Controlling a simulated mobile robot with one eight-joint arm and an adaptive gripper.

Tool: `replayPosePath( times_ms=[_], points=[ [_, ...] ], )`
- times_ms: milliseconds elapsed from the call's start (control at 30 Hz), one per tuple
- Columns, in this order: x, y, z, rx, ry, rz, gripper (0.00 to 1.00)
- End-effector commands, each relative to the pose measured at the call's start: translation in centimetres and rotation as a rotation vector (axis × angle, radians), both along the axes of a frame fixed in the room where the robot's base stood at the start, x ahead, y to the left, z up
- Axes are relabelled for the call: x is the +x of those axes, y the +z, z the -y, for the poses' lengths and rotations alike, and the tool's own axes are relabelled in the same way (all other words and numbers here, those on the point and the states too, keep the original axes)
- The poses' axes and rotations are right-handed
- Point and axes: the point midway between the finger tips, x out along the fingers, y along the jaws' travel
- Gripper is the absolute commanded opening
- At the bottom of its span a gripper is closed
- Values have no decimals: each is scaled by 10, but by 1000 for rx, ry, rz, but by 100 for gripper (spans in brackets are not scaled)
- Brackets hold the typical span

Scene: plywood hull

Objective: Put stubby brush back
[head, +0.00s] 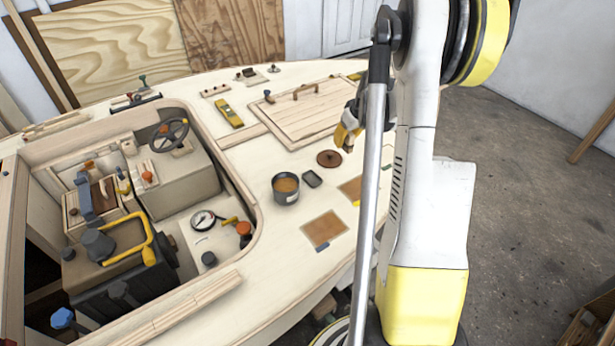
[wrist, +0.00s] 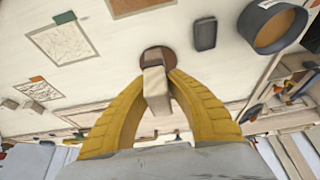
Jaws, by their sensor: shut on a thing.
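My gripper (wrist: 158,85) has its two yellow fingers shut on a short, pale wooden piece (wrist: 155,90), which I take to be the stubby brush. I cannot make out its bristles. In the head view my gripper (head: 346,133) hangs above the deck, partly behind my arm, and the held piece barely shows. A round brown disc (head: 329,158) lies on the deck near the gripper. In the wrist view the disc (wrist: 152,53) shows behind the held piece, partly covered by it.
A grey pot (head: 286,198) with orange-brown contents and a small dark tray (head: 313,178) stand near the disc. Brown square patches (head: 324,230) lie on the front deck. A wooden hatch (head: 290,120) with a handle is behind. The open cockpit (head: 160,200) holds a console and tools.

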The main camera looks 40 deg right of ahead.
Motion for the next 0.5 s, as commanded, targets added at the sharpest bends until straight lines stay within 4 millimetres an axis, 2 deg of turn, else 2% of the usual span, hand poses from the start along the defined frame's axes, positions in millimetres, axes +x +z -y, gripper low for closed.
replayPosePath(
  times_ms=[167,300,500],
  points=[
    [15,-24,-31,0,6,0,0],
    [29,-46,-64,0,7,0,0],
    [44,-66,-96,0,3,1,0]
  ],
)
